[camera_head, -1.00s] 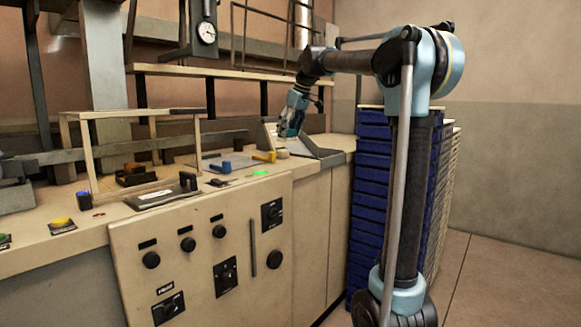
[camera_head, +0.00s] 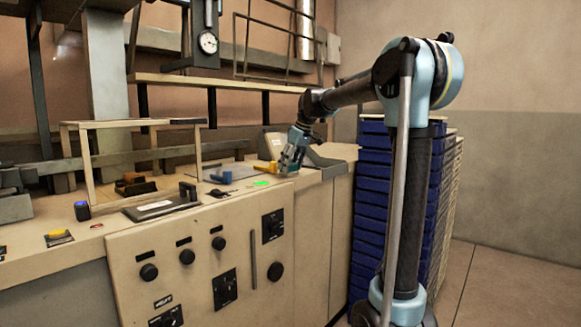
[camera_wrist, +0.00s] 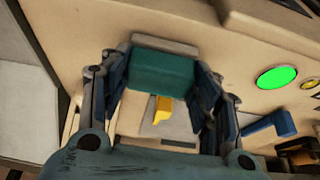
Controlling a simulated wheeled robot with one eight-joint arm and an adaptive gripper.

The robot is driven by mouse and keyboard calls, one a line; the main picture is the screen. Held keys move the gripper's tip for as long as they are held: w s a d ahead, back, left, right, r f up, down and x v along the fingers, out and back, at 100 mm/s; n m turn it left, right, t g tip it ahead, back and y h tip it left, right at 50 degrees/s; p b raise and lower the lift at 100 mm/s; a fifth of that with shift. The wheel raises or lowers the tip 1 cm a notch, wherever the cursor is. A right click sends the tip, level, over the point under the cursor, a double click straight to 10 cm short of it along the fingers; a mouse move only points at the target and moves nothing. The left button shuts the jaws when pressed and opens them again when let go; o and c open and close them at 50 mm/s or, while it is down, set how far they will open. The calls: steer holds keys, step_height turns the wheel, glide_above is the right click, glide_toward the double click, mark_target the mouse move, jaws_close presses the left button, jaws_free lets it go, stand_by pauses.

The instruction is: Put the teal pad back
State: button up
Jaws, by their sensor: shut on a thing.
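The teal pad (camera_wrist: 160,76) is a block with a grey layer along its far edge, seen in the wrist view between my two fingers. My gripper (camera_wrist: 162,85) is shut on it, one finger against each side. In the head view my gripper (camera_head: 291,160) points down at the right part of the bench top, close to a yellow piece. The pad cannot be made out clearly there. Whether it touches the bench is unclear.
A green light (camera_head: 261,184) is on the bench's front edge. A wooden frame (camera_head: 130,123) stands further left. Blue stacked trays (camera_head: 371,190) stand right of the bench.

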steer(key=o, duration=1.2)
steer(key=shift+f, duration=0.1)
steer(key=v, duration=1.2)
steer(key=s+d+f+m+h, duration=0.1)
steer(key=s+d+f+m, duration=0.2)
steer(key=s+f, duration=0.9)
steer(key=s+d+f+m+h, duration=0.1)
steer(key=s+d+f+m, duration=0.2)
steer(key=s+d+f, duration=0.7)
steer(key=s+d+f+m+h, duration=0.1)
steer(key=s+d+f+m, duration=0.3)
steer(key=s+f, duration=1.1)
step_height(320, 180, down, 3)
steer(key=d, duration=0.2)
steer(key=shift+s+d+g+h, duration=0.25)
steer(key=shift+d+g+h, duration=0.05)
steer(key=shift+d, duration=0.1)
